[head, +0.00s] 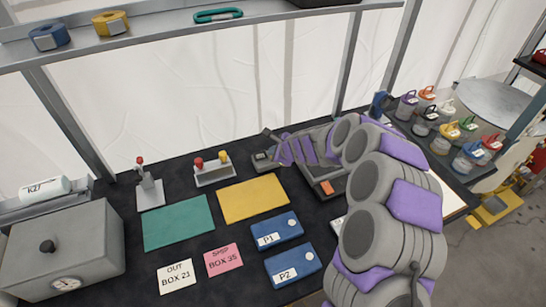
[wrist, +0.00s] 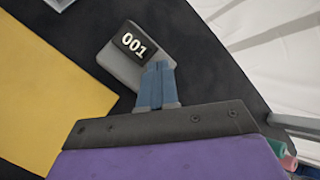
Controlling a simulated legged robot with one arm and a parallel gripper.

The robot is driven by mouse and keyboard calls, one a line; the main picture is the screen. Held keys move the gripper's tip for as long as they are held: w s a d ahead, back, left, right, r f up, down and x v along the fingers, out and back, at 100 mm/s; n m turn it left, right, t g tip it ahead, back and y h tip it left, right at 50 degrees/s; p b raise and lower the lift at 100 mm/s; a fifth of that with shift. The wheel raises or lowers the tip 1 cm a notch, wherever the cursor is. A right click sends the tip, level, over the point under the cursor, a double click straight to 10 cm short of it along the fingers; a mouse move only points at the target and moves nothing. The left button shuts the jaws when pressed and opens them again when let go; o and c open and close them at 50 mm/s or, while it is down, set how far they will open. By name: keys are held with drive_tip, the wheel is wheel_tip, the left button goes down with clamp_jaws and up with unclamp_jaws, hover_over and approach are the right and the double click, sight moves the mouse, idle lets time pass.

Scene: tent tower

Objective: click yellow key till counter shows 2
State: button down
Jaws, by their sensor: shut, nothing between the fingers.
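A small grey counter (wrist: 134,52) in the wrist view has a black display that reads 001. It also shows in the head view (head: 262,158) on the black table, partly behind my arm. My gripper (wrist: 158,66) is shut and empty, its blue fingertips over the lower right part of the counter. I cannot tell if they touch it. No yellow key is visible on the counter; the fingers cover part of it.
A yellow mat (head: 252,198) and a green mat (head: 178,222) lie on the table. Blue cases P1 (head: 277,231) and P2 (head: 293,264) lie in front. A metal shelf (head: 170,38) runs above the table.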

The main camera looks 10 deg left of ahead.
drive_tip(key=shift+f+b, duration=0.3)
drive_tip(key=shift+f, duration=0.15)
idle(0.4)
idle(0.3)
drive_tip(key=shift+r+p, duration=0.9)
drive_tip(key=shift+r, duration=0.05)
wheel_tip(320, 180, up, 5)
drive_tip(key=p, duration=0.4)
idle(0.7)
